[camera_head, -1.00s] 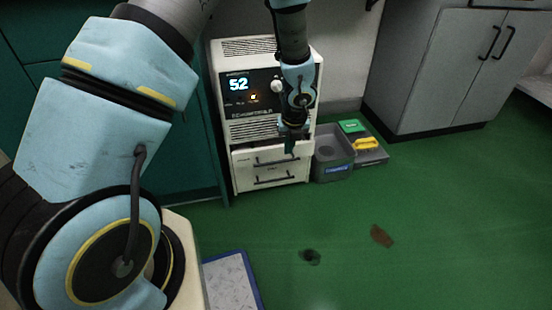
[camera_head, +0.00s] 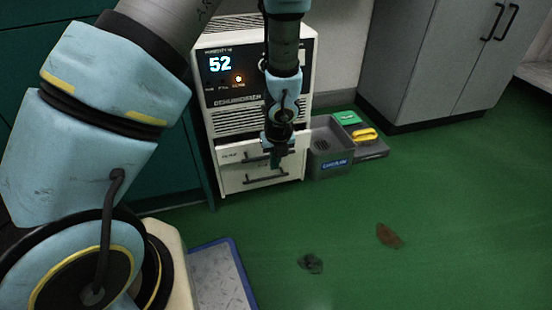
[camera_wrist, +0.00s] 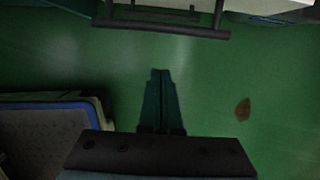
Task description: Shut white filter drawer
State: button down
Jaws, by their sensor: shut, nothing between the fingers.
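The white filter drawer (camera_head: 232,154) is the upper of two white drawer fronts at the bottom of a white dehumidifier (camera_head: 309,75). It stands out a little, with a dark gap above it. My gripper (camera_head: 276,162) is in front of its right half and hides part of its dark bar handle. In the wrist view the shut, empty fingertips (camera_wrist: 160,74) point toward a dark handle bar (camera_wrist: 165,28), with green floor between them. I cannot tell whether the gripper touches the drawer.
A lower drawer (camera_head: 240,185) has its own dark handle. A grey bin (camera_head: 330,155) and a tray with a yellow-handled item (camera_head: 366,135) stand to the right. A blue-edged mat (camera_head: 232,250) lies in front.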

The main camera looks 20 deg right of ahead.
jog(key=shift+w+d+f, duration=0.1)
jog(key=shift+w+d, duration=0.05)
jog(key=shift+w, duration=0.8)
jog(key=shift+w+d+f, duration=0.1)
jog(key=shift+w, duration=0.85)
